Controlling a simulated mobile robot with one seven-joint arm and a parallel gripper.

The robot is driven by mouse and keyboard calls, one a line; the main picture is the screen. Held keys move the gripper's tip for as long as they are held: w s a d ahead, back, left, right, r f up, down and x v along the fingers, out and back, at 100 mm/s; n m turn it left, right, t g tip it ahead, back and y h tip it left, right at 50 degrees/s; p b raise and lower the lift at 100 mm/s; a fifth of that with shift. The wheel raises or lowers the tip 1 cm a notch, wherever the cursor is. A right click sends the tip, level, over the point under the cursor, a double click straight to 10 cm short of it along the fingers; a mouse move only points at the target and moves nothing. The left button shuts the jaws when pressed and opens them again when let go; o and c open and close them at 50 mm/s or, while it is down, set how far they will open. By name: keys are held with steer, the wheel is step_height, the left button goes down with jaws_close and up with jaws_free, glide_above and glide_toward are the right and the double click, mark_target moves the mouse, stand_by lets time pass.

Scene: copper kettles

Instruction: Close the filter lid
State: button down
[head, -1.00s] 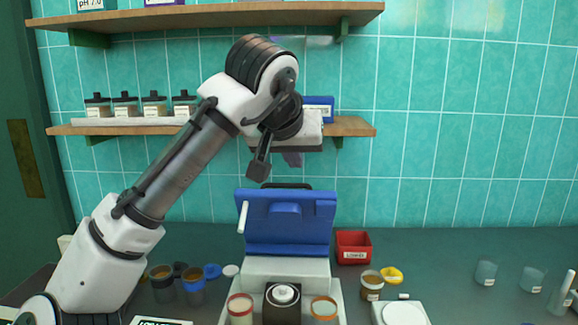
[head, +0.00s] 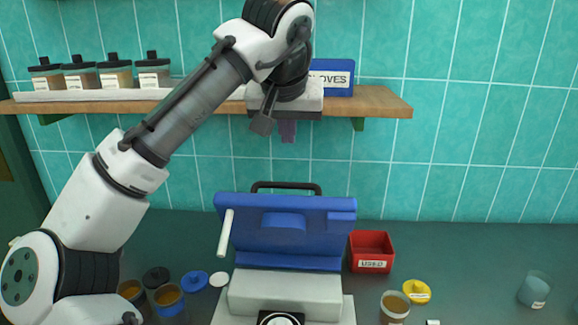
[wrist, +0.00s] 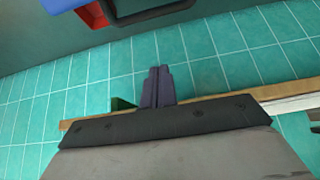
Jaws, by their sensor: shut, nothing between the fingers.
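The filter lid (head: 320,235) is blue and stands open, raised upright at the back of a pale grey device (head: 285,292). A black handle (head: 286,186) sticks up behind its top edge. A white rod hangs at its left side. My gripper (head: 287,131) is shut and empty, fingers pointing down, above the lid and apart from it, in front of the wall. In the wrist view, my gripper (wrist: 157,88) shows its fingers together with nothing between them. A bit of the blue lid (wrist: 60,4) and the black handle (wrist: 150,14) show at the top edge there.
A wooden shelf (head: 385,105) with jars and a blue gloves box (head: 332,77) is on the wall by my gripper. A red bin (head: 371,253) stands right of the lid. Small cups (head: 169,300) stand at left, others at right. The back right counter is mostly clear.

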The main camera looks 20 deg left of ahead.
step_height(320, 180, down, 8)
steer(key=p, duration=0.3)
steer(key=shift+w+a+f, duration=0.15)
steer(key=shift+w+f, duration=0.1)
steer(key=shift+w, duration=0.2)
